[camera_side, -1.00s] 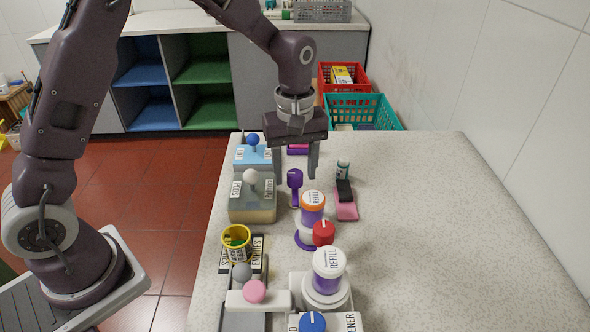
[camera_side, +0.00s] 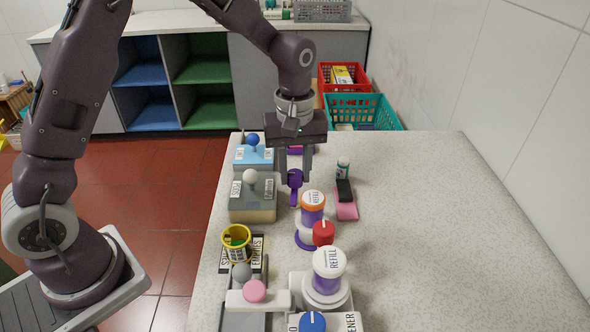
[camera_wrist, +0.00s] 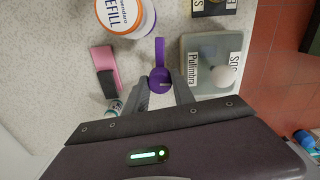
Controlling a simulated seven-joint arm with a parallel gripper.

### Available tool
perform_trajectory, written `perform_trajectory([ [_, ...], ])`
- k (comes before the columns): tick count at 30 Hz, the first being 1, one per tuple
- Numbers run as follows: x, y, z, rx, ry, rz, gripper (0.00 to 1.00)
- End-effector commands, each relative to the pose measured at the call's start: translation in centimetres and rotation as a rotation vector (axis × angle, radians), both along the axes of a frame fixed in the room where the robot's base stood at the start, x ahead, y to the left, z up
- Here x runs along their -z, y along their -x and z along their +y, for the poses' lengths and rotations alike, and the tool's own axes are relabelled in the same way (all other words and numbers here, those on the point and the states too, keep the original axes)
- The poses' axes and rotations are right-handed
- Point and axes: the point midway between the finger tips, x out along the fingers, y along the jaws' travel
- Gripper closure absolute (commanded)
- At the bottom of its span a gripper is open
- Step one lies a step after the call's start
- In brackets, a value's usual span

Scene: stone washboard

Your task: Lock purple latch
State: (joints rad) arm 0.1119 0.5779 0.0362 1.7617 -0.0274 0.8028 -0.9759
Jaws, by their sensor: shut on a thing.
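The purple latch (camera_side: 295,180) stands on the grey worktop, beyond the orange-topped refill jar (camera_side: 312,208). It has a round head and a narrow bar that points toward the jar. In the wrist view the purple latch (camera_wrist: 160,80) has its head at the fingertips and its bar pointing away from my palm. My gripper (camera_side: 295,179) reaches down from above with one finger on each side of the latch head. In the wrist view my gripper (camera_wrist: 163,90) is shut on that head. The contact faces are partly hidden.
A grey box with a white-knobbed lever (camera_side: 250,180) stands close on the left, with a blue-knobbed one (camera_side: 253,142) behind. A pink and black eraser-like block (camera_side: 345,198) and a small bottle (camera_side: 343,167) lie to the right. The worktop's right side is clear.

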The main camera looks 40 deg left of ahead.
Motion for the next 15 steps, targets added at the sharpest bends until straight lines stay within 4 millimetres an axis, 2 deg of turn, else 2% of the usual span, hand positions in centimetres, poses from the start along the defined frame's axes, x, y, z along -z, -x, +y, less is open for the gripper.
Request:
perform_trajectory([
  [15, -0.06, -0.05, 0.0, 0.457, 0.0, -0.001, 1.0],
])
